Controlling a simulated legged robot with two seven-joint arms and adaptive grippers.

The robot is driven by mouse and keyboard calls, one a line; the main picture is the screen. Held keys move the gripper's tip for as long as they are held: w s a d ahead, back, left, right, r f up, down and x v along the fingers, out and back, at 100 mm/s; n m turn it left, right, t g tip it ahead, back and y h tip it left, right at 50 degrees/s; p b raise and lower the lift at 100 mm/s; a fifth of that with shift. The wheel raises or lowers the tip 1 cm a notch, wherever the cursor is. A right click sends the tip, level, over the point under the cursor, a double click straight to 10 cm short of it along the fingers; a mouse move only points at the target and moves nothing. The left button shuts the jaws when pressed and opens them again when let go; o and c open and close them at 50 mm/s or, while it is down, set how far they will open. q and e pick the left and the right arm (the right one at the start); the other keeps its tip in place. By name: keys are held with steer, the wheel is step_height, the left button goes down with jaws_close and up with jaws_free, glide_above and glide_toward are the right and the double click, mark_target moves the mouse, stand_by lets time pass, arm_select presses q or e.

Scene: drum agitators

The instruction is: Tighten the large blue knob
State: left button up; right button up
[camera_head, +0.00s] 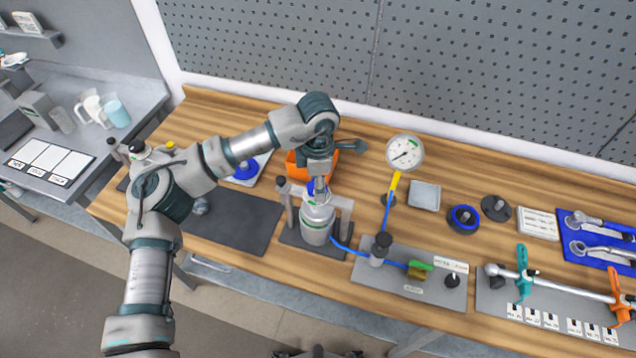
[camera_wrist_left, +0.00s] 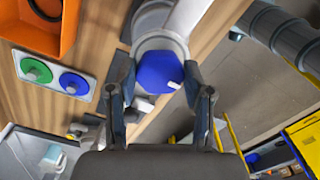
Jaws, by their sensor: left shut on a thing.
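The large blue knob (camera_wrist_left: 160,72) sits on top of the grey drum vessel (camera_head: 316,222); in the head view only a little of the knob (camera_head: 312,187) shows under my gripper. My left gripper (camera_head: 319,188) comes down on the knob from above. In the left wrist view its two fingers (camera_wrist_left: 160,90) stand on either side of the knob and are shut on it. A white mark shows near the knob's right edge. My right gripper is in neither view.
An orange bin (camera_head: 297,166) stands just behind the vessel. A pressure gauge (camera_head: 405,153) and a grey plate with a valve (camera_head: 420,275) stand to the right, joined by blue hose.

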arm_select(q)
steer(key=shift+m, duration=0.3)
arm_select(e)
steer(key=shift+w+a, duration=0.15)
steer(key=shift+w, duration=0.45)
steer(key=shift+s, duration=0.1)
arm_select(q)
steer(key=o, duration=1.1)
steer(key=shift+o, duration=0.3)
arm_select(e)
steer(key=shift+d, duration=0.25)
arm_select(q)
steer(key=shift+r, duration=0.35)
step_height(320, 180, up, 11)
steer(key=shift+w+r, duration=0.15)
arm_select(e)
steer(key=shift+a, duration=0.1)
